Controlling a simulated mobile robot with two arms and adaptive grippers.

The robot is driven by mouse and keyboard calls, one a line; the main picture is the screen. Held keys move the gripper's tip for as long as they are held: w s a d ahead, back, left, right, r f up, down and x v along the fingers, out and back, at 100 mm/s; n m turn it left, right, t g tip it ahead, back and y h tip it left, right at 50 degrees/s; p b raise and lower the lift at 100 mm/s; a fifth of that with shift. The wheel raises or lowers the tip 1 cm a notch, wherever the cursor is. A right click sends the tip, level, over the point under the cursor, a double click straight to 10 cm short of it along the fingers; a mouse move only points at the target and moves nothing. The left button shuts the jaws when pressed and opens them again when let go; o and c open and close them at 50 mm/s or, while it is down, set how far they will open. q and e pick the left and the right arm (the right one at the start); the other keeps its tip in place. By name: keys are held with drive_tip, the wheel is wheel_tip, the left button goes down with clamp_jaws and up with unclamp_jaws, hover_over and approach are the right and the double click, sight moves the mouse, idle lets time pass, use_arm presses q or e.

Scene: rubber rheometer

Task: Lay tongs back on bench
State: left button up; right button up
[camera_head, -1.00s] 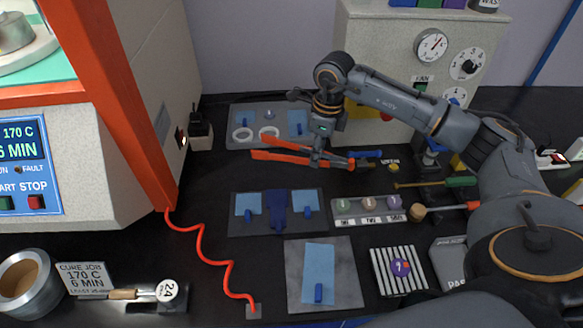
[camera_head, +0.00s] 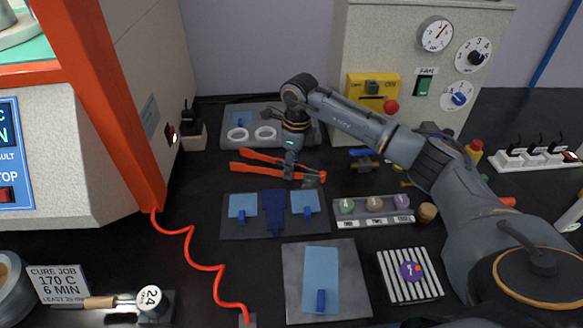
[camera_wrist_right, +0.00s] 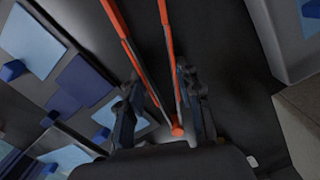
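The orange tongs (camera_head: 262,169) are at the back of the black bench, just in front of the grey tray, with their two arms spread toward the left. My right gripper (camera_head: 290,172) is over them from above, its fingers on either side. In the right wrist view the tongs (camera_wrist_right: 141,65) run between the two fingertips (camera_wrist_right: 158,78), which look close against the arms. I cannot tell whether the tongs touch the bench. My left gripper is not in view.
The grey tray (camera_head: 228,145) with white rings stands behind. A dark mat (camera_head: 232,231) with blue pads lies in front, and a vial rack (camera_head: 345,219) to its right. The orange-framed press (camera_head: 130,130) stands left, the fan cabinet (camera_head: 420,85) behind right. Dark bench is clear left of the tongs.

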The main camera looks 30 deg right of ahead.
drive_tip(key=o, duration=0.5)
drive_tip(key=shift+r, duration=0.6)
drive_tip(key=r, duration=0.7)
drive_tip(key=s+r, duration=0.1)
drive_tip(key=r, duration=0.3)
drive_tip(key=shift+d, duration=0.35)
